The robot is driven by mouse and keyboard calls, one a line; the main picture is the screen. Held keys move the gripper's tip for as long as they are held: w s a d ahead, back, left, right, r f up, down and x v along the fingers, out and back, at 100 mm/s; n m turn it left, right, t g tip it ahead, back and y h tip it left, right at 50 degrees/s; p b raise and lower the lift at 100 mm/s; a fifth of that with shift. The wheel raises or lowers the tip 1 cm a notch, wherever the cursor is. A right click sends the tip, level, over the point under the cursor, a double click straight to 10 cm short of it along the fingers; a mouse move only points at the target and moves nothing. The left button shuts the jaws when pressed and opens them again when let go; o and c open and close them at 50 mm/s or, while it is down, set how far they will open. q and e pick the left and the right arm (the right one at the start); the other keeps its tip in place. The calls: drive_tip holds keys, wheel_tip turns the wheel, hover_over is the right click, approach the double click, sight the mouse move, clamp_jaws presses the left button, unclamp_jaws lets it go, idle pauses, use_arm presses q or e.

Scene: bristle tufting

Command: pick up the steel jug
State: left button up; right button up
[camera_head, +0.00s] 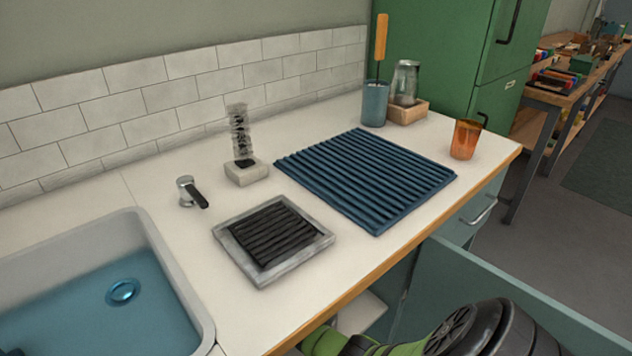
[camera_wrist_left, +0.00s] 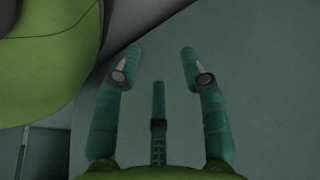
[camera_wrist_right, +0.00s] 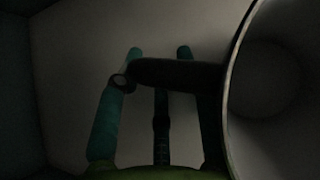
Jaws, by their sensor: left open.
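In the right wrist view, a large grey round vessel (camera_wrist_right: 275,110) with a pale rim stands very close at the right. A dark bar like a handle (camera_wrist_right: 175,75) runs from it across my right gripper (camera_wrist_right: 159,52). It looks like the steel jug, but the view is dark and cuts it off. My right gripper's fingers are spread; the bar hides part of one, and I cannot tell whether they touch it. My left gripper (camera_wrist_left: 162,52) is open and empty before a plain grey-green surface. The head view hides both grippers.
My right arm reaches below the counter (camera_head: 235,315) beside an open teal door (camera_head: 500,285). On the counter are a small metal fitting with a black lever (camera_head: 187,190), a grey tray (camera_head: 300,255), a blue ribbed mat (camera_head: 440,178) and an orange cup (camera_head: 465,140). A sink (camera_head: 185,285) is left.

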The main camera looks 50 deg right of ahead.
clamp_jaws()
drive_tip(key=shift+r, duration=0.1)
